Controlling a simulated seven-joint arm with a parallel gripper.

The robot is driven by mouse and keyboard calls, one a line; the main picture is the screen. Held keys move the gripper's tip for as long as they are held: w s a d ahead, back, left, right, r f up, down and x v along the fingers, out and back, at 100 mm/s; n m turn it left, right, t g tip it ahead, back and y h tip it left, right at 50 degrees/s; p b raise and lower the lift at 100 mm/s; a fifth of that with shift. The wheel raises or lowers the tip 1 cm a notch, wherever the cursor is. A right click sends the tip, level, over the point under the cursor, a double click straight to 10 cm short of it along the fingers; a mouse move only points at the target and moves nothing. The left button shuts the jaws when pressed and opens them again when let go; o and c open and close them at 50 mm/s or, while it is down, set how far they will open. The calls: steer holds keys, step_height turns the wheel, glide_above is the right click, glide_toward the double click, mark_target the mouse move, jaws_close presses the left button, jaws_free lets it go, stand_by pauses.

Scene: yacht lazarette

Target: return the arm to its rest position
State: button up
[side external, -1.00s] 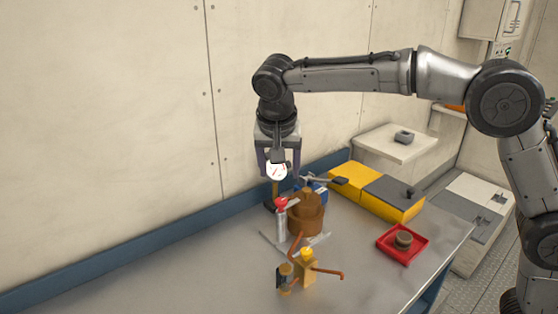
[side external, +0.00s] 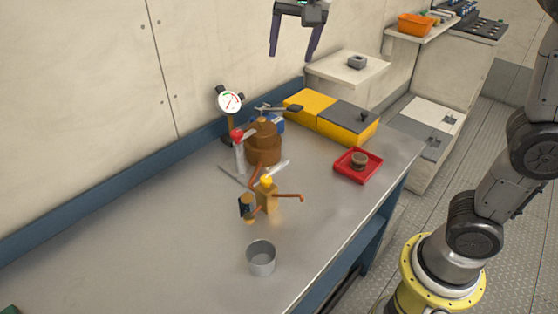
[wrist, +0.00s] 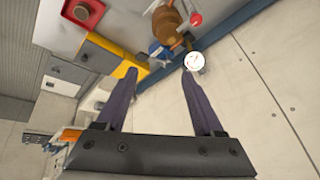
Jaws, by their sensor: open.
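My gripper (side external: 292,52) hangs at the top of the side external view, high above the bench and clear of everything on it. Its two fingers are spread with nothing between them. In the wrist view my gripper (wrist: 158,75) also shows open and empty. The gauge (side external: 229,101), with a round white dial, stands upright on its post at the back of the bench against the wall. It also shows in the wrist view (wrist: 194,61), past one fingertip. My arm links stand at the right, above a yellow base ring.
The steel bench (side external: 130,240) holds a brown pot-like body (side external: 263,148), a red-topped cylinder (side external: 238,150), a yellow-capped fitting (side external: 266,194), a grey cup (side external: 261,258) and a red tray (side external: 357,165). A yellow and grey box (side external: 330,116) stands behind. The bench's left part is clear.

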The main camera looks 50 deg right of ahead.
steer(key=s+d+n, duration=0.1)
steer(key=s+d, duration=0.2)
steer(key=s, duration=0.5)
steer(key=s+f+n+t+y, duration=0.1)
steer(key=s+f+n+y, duration=0.1)
steer(key=s+f+n, duration=0.7)
steer(key=s+f, duration=0.4)
steer(key=s, duration=0.2)
steer(key=shift+f+y, duration=0.25)
steer(key=shift+y, duration=0.05)
steer(key=shift+a, duration=0.1)
